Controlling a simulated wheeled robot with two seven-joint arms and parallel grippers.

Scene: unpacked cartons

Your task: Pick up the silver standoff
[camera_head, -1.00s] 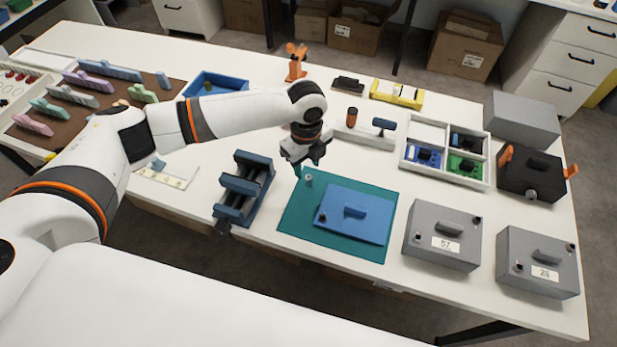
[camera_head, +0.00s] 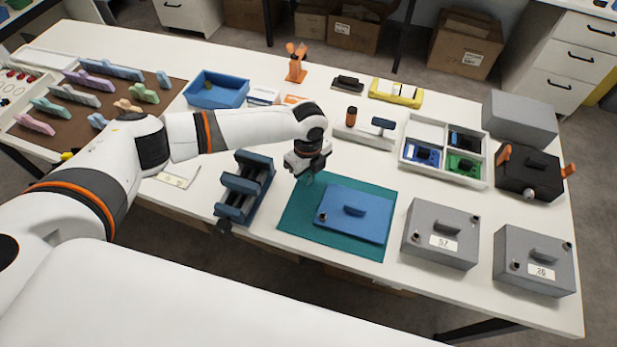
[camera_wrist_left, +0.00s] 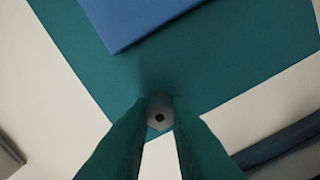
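The silver standoff (camera_wrist_left: 159,112) shows end-on in the left wrist view, a small grey hexagonal piece with a dark hole. It is over the corner of the green mat (camera_wrist_left: 225,85), and I cannot tell whether it touches it. My left gripper (camera_wrist_left: 160,118) has a finger against each side of it, with no clear gap, so it looks shut on it. In the head view, my left gripper (camera_head: 308,177) is above the mat's far-left corner and hides the standoff. My right gripper is not in view.
A blue plate (camera_head: 365,228) with a handle lies on the mat, close to my left gripper. Grey boxes (camera_head: 425,220) are to the right. A divided white tray (camera_head: 408,158) is behind them.

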